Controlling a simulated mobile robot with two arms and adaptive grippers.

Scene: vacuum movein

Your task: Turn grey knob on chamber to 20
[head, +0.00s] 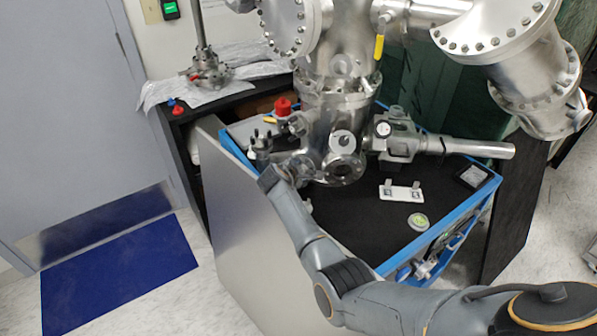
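The steel vacuum chamber (338,105) stands at the back of the cart, with round flanges and ports around it. I cannot tell which part is the grey knob. My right arm comes in from the lower right and reaches up to the chamber's left side. My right gripper (261,137) is small there, left of the lower ports; whether it touches anything is unclear, and its finger opening is hard to make out. My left gripper is not in view.
A red knob (283,106) stands above my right gripper. The blue-framed cart (440,225) has a black top with a white plate (401,192) and a round green-white disc (418,222). A steel tube (470,148) sticks out right. A blue mat (118,275) lies by the door.

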